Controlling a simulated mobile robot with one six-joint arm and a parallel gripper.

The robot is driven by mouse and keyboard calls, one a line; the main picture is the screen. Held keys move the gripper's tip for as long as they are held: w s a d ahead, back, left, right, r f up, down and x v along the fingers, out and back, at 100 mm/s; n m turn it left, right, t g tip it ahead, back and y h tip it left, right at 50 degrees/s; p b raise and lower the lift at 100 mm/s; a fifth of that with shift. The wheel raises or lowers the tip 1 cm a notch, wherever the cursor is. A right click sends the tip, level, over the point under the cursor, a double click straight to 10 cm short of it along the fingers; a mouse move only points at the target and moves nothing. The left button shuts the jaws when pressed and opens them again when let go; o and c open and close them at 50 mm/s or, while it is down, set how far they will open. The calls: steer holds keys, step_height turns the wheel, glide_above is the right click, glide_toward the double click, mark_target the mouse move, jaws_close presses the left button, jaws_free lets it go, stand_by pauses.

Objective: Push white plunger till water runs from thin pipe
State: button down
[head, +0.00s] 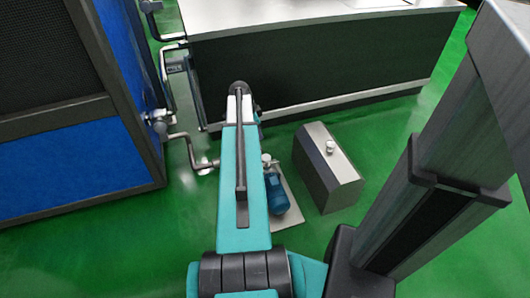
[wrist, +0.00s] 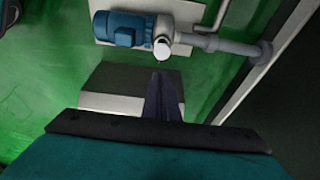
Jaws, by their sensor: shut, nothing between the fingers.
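A small white knob (head: 330,147), which looks like the plunger, stands up from the grey box (head: 325,180) in the head view. In the wrist view the box (wrist: 105,103) lies below the pump, partly behind my gripper (wrist: 160,77). My gripper is shut and empty, its dark fingers pointing over the box. A white round cap (wrist: 162,47) shows just above the fingertips; I cannot tell whether it is the plunger or part of the pump. A thin pipe (wrist: 221,15) runs near the pump. I see no water. My arm hides my gripper in the head view.
A blue pump motor (head: 277,193) sits on a pale plate left of the box. A thicker grey pipe (wrist: 225,45) runs from the pump to the right. A blue cabinet (head: 80,160) stands at left and a dark counter (head: 330,65) behind. Green floor lies open around the box.

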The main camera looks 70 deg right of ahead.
steer(key=shift+f, duration=0.15)
steer(key=b, duration=0.4)
glide_above(265, 158)
step_height(265, 158, down, 12)
steer(key=shift+w+f+b, duration=0.1)
steer(key=shift+f+b, duration=0.25)
steer(key=shift+f, duration=0.35)
steer(key=shift+f, duration=1.5)
